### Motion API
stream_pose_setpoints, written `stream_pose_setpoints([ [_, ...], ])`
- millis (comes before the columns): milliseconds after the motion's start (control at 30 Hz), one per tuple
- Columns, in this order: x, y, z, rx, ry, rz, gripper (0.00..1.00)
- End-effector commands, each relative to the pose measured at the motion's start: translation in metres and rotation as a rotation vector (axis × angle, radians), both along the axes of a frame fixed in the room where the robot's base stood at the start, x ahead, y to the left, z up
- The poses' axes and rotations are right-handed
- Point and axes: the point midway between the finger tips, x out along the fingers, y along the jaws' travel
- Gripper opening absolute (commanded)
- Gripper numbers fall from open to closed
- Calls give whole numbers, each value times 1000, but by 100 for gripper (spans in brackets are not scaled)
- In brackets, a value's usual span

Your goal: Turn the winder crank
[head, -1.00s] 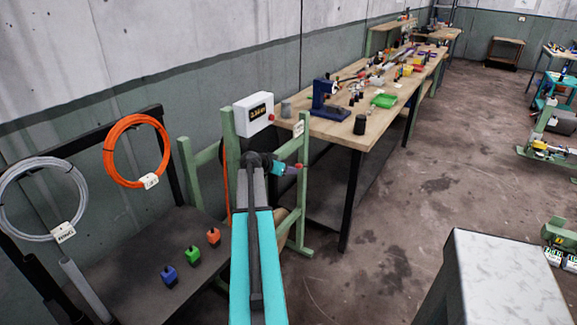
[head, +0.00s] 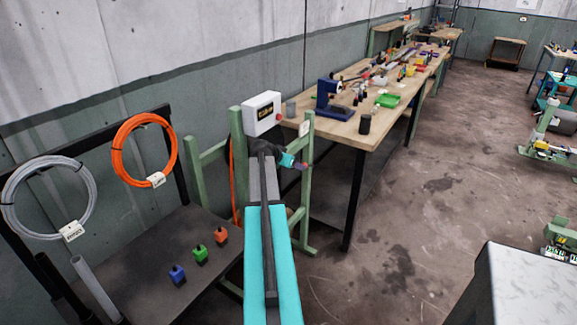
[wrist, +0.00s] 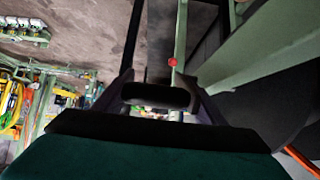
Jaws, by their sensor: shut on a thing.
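The winder (head: 241,150) is a green frame beside the wall in the head view, with a white display box (head: 262,113) on top. My teal arm reaches to it from below and hides much of its middle. My gripper (head: 298,165) is at the frame's right post. In the wrist view my gripper (wrist: 158,100) is shut on a dark, rounded crank handle (wrist: 158,95) lying across between the fingers. The rest of the crank is mostly hidden in the head view. A small red part (wrist: 173,62) shows just beyond the handle in the wrist view.
A dark bench (head: 150,262) at the left holds blue, green and orange blocks below grey and orange cable coils (head: 144,150). A long wooden workbench (head: 345,135) with tools stands behind the winder. A pale-topped block (head: 530,285) is at lower right. The floor between is clear.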

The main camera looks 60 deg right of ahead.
Motion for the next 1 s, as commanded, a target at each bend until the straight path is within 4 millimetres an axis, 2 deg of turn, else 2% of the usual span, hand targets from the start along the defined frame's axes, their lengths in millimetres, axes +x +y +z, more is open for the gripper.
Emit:
stream_pose_setpoints([
  [33, -11, -4, 4, -6, 15, -12, 24],
  [267, -8, -3, 4, -6, 14, -8, 24],
  [300, -8, -3, 4, -7, 13, -8, 71],
  [333, -8, -3, 4, -7, 13, -8, 75],
  [1000, -1, 3, 4, -6, 8, 1, 75],
])
